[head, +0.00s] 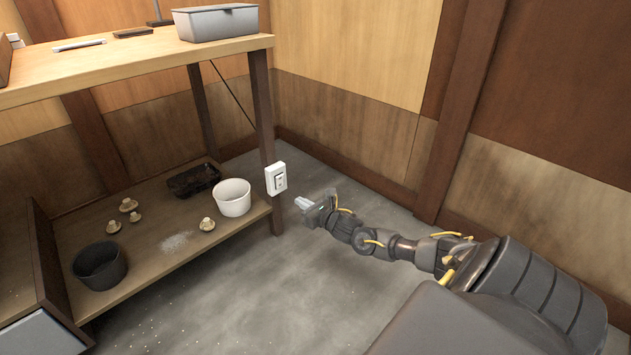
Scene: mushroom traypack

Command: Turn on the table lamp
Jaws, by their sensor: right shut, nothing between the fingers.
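A white switch box (276,179) with a rocker on its face is fixed to the front right leg of the wooden table. My right gripper (302,203) is shut and empty, a little right of and below the switch box, and looks apart from it. Its fingertips point left toward the table leg. A dark upright stand (159,12) on the tabletop is cut off by the top edge, so I cannot tell if it is the lamp. My left gripper is not in view.
The tabletop (150,62) holds a grey bin (217,22). The lower shelf (140,255) holds a white pot (233,197), a dark pot (99,265), a black tray (193,180) and several mushrooms (129,204). The floor is clear; wooden walls stand behind.

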